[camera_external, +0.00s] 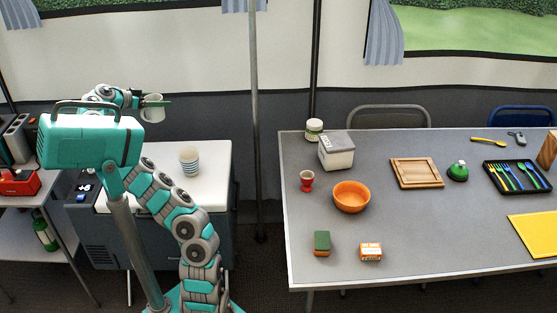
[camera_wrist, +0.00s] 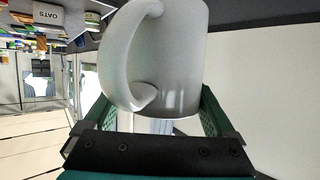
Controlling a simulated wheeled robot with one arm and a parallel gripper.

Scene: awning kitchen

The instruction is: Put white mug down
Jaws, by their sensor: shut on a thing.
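The white mug (camera_external: 153,113) is held up in the air above and behind the white-topped cooler (camera_external: 217,185) in the external view. My gripper (camera_external: 151,102) is shut on it, with a green finger showing across the mug. In the wrist view the mug (camera_wrist: 182,55) fills the upper middle, its handle on the left, between the two green fingers of my gripper (camera_wrist: 155,110). The mug looks roughly upright in the external view. Its far side is hidden.
A blue-and-white striped cup stack (camera_external: 190,161) stands on the cooler top, which has bare room around it. A grey pole (camera_external: 254,120) rises between cooler and table. The grey table (camera_external: 420,245) holds an orange bowl (camera_external: 351,196), a red cup (camera_external: 307,181) and other items.

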